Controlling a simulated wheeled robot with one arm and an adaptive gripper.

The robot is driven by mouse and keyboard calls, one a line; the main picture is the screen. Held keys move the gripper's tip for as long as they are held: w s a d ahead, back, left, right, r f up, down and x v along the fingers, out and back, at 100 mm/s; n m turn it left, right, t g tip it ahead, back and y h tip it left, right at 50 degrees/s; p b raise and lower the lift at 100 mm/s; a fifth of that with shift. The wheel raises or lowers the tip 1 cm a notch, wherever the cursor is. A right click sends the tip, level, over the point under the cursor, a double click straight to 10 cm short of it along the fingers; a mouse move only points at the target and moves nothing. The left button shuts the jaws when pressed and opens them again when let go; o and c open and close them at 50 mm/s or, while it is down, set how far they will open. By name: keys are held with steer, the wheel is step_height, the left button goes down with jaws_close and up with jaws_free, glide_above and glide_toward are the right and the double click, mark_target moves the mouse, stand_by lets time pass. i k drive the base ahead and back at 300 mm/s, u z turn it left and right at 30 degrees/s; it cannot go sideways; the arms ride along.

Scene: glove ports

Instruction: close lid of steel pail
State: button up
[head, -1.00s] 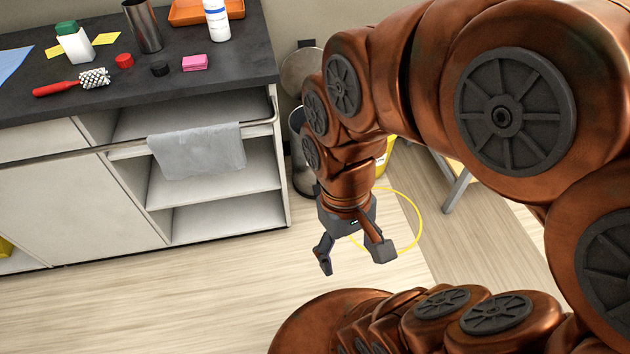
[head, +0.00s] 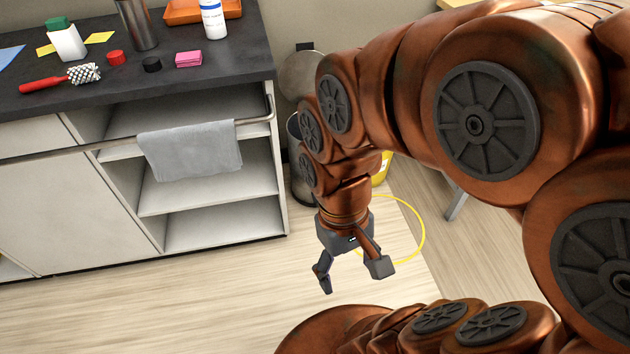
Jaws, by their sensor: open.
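The steel pail (head: 299,185) stands on the floor against the wall, just right of the cabinet's end, mostly hidden behind my arm. Its round lid (head: 298,76) is raised and stands upright against the wall behind the pail, so the pail is open. My gripper (head: 352,279) is open and empty, pointing down over the floor, in front and to the right of the pail and apart from it.
The cabinet (head: 90,210) with its dark worktop (head: 200,75) stands left of the pail. A grey towel (head: 190,152) hangs on its front rail. A yellow ring (head: 422,232) shows behind my gripper, and a yellow object (head: 382,170) behind my arm. Floor in front is clear.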

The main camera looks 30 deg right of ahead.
mark_target(297, 74)
steer(key=k, duration=0.6)
steer(key=z, duration=0.65)
steer(key=i, duration=1.05)
steer(key=u, duration=0.1)
